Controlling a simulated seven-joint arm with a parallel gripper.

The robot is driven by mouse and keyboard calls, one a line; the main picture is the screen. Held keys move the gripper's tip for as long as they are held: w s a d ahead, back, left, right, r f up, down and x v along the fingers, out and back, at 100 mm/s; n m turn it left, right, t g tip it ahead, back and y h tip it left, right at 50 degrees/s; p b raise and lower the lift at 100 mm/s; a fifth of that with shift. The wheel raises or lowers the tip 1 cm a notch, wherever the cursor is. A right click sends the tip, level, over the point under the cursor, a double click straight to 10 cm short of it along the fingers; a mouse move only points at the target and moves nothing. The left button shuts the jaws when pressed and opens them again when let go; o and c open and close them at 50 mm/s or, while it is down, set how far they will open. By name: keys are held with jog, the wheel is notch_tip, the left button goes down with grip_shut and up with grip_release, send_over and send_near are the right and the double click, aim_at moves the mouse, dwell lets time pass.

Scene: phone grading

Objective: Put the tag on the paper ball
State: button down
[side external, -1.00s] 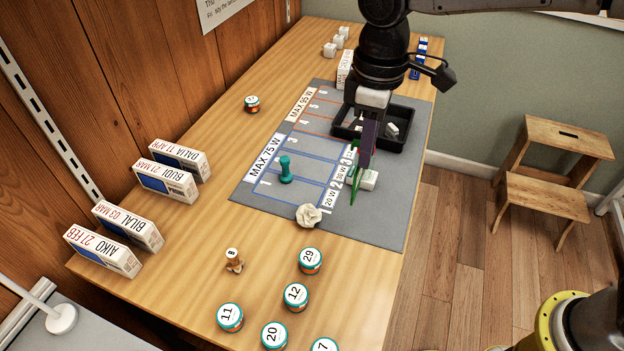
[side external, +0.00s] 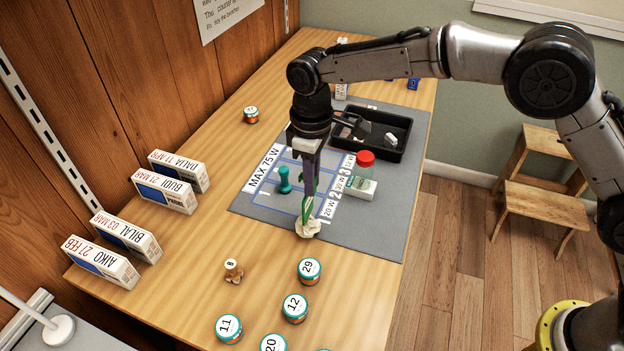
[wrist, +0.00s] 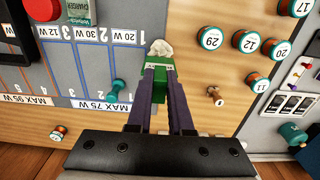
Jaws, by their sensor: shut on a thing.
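The crumpled white paper ball (side external: 308,228) sits at the near edge of the grey mat. It also shows just beyond my fingertips in the wrist view (wrist: 160,47). My gripper (side external: 308,195) points down above it and is shut on the green tag (wrist: 160,88). The tag also shows in the side view (side external: 306,209), with its lower end at the top of the ball. I cannot tell whether the tag touches the ball. The fingers hide part of the tag.
A teal peg-shaped piece (side external: 284,181) stands on the mat to the left. A red-capped jar (side external: 365,160) and a white charger block (side external: 358,189) are to the right, before a black tray (side external: 395,153). A wooden piece (side external: 233,271) and several numbered round tins (side external: 309,270) stand nearer.

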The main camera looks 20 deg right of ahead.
jog(key=shift+f, duration=0.3)
jog(key=shift+f, duration=0.15)
jog(key=c, duration=0.8)
grip_release()
notch_tip(320, 180, up, 11)
jog(key=shift+f, duration=0.1)
jog(key=shift+r, duration=0.8)
